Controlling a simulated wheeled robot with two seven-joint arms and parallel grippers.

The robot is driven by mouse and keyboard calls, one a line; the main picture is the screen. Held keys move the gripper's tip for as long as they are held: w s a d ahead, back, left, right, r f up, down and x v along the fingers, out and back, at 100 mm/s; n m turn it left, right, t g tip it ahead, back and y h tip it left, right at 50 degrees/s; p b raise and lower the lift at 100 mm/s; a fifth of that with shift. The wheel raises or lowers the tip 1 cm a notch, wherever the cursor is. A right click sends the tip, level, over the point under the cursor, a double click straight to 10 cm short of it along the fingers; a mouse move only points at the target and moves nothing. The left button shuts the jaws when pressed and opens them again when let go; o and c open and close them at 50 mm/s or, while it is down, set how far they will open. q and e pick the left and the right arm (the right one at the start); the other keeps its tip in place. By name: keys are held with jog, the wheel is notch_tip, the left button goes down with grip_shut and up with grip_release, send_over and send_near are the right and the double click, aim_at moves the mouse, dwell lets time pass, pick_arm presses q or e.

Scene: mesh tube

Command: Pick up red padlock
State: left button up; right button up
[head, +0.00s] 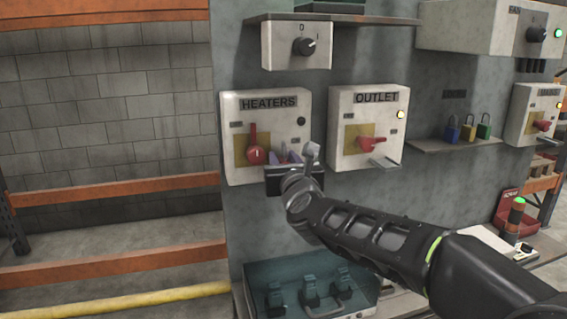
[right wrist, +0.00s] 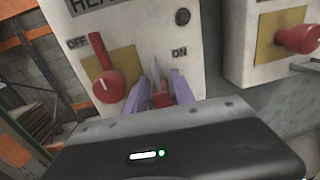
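My right gripper (head: 284,154) is in front of the lower right part of the HEATERS box. In the right wrist view its two purple fingers (right wrist: 160,88) point at the box, just right of the box's red switch handle (right wrist: 108,86). A small red body (right wrist: 162,98), which looks like the red padlock, shows between the fingers. A thin grey upright piece rises above it; I cannot tell whether it is a shackle or part of the box. Whether the fingers touch the red body is unclear. In the head view the padlock is hidden. My left gripper is not in view.
The OUTLET box (head: 368,100) is close on the right. A shelf (head: 425,145) farther right holds blue (head: 452,129), yellow (head: 468,129) and green (head: 484,127) padlocks. A transparent bluish case (head: 262,280) is below my right arm. Orange racking (head: 120,190) stands at left.

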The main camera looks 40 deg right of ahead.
dwell(0.6)
grip_shut()
